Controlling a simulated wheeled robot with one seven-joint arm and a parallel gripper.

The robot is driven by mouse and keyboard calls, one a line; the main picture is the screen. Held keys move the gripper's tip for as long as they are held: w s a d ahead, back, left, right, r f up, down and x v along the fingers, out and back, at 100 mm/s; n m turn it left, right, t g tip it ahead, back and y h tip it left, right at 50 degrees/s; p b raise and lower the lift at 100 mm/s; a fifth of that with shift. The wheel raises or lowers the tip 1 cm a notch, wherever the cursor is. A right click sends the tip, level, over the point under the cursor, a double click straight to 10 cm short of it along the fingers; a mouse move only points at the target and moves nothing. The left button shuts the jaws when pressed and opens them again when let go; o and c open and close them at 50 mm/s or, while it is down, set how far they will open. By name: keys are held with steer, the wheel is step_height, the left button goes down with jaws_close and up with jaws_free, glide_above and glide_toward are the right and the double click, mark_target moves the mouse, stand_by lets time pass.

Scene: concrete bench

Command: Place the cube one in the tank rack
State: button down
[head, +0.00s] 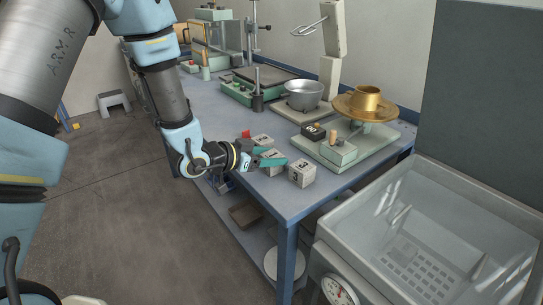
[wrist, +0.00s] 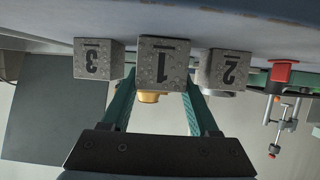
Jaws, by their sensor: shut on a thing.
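Cube one (head: 272,155) is a grey speckled block with a black 1. It sits between the two teal fingers of my gripper (head: 270,157), which is shut on it at the bench's front edge. In the wrist view, cube one (wrist: 163,64) shows upside down between the fingers. I cannot tell whether it touches the bench top. The tank rack (head: 418,264) is a perforated grid inside the clear tank (head: 375,215) at the lower right, well away from my gripper. The grid looks empty.
Cube two (head: 262,141) and cube three (head: 301,173) stand close on either side of cube one. A balance with a brass pan (head: 365,103) stands behind on the blue bench (head: 222,120). A round dial (head: 339,291) is at the tank's front. A metal bowl (head: 304,94) stands farther back.

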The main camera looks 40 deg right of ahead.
steer(key=shift+c, duration=0.7)
jaws_free()
steer(key=shift+f, duration=0.1)
steer(key=shift+r, duration=0.25)
steer(key=b+v, duration=0.1)
steer(key=v, duration=1.1)
